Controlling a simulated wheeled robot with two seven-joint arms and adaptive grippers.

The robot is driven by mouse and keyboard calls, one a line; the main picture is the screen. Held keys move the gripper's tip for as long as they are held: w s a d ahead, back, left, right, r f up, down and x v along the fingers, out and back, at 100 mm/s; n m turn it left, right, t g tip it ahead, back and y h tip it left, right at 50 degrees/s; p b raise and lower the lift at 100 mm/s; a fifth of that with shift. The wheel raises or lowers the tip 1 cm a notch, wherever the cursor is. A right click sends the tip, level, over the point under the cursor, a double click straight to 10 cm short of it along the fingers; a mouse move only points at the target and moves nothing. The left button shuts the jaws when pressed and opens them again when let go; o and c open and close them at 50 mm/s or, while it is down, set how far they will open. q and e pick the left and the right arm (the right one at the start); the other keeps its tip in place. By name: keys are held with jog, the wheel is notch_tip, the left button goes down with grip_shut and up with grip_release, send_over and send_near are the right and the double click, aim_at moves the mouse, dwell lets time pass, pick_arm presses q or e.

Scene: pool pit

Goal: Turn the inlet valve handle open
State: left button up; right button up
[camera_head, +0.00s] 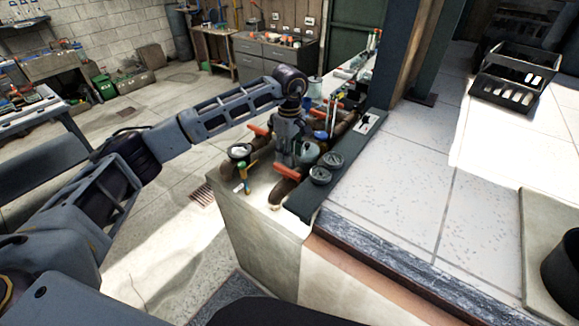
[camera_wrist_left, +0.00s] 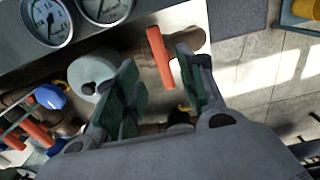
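An orange valve handle (camera_head: 286,171) sits on a brown pipe beside two round gauges (camera_head: 320,175) in the head view. My left gripper (camera_head: 288,152) points down just above it. In the left wrist view the handle (camera_wrist_left: 160,56) shows between the tips of the two green-padded fingers, with space on both sides. The gripper is open, and I see no contact with the handle. Other orange handles (camera_head: 258,130) sit on the pipes nearby; no label shows which one is the inlet. My right gripper is out of view.
A grey-white cylinder (camera_wrist_left: 92,72) stands close to the left finger in the wrist view. A dark panel (camera_head: 345,150) borders the pipes on the right. Tiled floor lies beyond.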

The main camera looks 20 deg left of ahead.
aim_at(290, 170)
pick_arm(q)
jog(key=shift+f+p, duration=0.75)
jog(key=shift+f, duration=2.85)
grip_shut()
